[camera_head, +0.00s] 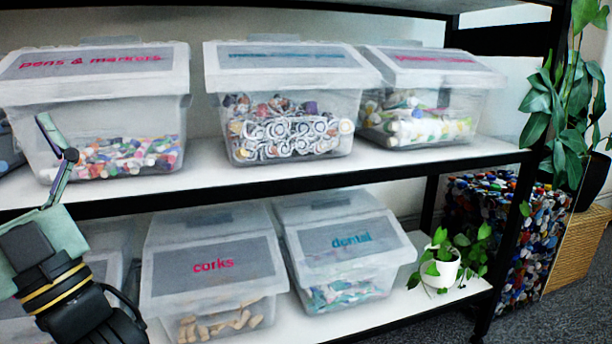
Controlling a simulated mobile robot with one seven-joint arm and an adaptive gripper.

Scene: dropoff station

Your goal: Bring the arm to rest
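My gripper (60,165) shows at the left of the head view, raised in front of the shelf unit. Its fingers point up and overlap the lower left of the pens & markers bin (95,95). I see it nearly edge-on, so whether the fingers are apart or together is unclear. Nothing is visibly held. My arm's black wrist with a yellow ring runs down to the lower left corner. Contact between the gripper and the shelf or bin cannot be made out.
The upper shelf (320,175) carries several lidded clear bins. Below are the corks bin (212,265), the dental bin (345,245) and a potted plant (440,268). A mesh container of bottle caps (490,215) and a tall plant (565,110) stand right. Carpet (560,310) shows lower right.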

